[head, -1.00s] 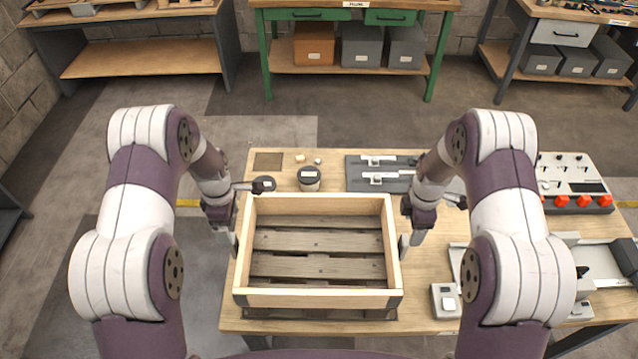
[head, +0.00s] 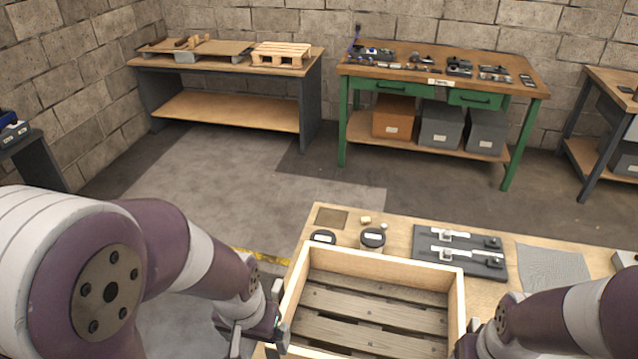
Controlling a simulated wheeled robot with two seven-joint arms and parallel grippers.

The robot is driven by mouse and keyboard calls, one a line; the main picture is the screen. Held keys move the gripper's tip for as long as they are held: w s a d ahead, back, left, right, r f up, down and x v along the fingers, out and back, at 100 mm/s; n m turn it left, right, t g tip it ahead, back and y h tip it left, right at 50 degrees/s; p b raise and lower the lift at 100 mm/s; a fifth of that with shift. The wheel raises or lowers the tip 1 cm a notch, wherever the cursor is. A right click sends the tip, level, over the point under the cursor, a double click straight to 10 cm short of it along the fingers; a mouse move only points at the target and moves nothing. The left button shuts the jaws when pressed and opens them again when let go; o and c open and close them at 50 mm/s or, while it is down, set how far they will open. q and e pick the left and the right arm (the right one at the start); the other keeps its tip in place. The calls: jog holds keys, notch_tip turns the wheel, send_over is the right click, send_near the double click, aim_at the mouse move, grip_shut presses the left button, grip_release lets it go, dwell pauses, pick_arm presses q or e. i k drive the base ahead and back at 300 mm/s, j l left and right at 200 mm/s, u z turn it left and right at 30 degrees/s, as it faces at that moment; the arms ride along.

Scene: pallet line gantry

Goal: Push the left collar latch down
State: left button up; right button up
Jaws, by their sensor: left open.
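The wooden collar (head: 383,262) is a pale rectangular frame around a slatted wooden pallet (head: 360,312) on the bench. Its near end is cut off by the bottom of the head view. My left gripper (head: 260,343) is open, just outside the collar's left wall, with its fingers pointing down. I cannot make out the left collar latch; the gripper and the frame edge may hide it. My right gripper (head: 474,346) is at the bottom edge, beside the collar's right wall. Its fingers are mostly cut off or hidden.
A black plate with two clamp-like fittings (head: 460,252) lies behind the collar, to the right. A grey mat (head: 553,268) lies farther right. A green-legged bench (head: 440,78) and a shelf bench (head: 225,105) stand beyond open floor.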

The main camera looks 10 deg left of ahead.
aim_at(278, 291)
jog(key=u, duration=0.75)
jog(key=i+j, duration=0.15)
jog(key=j, duration=0.2)
jog(key=i+j+u, duration=0.15)
jog(key=j, duration=0.15)
jog(key=i+j, duration=0.15)
jog(key=j, duration=0.15)
jog(key=j+u, duration=0.05)
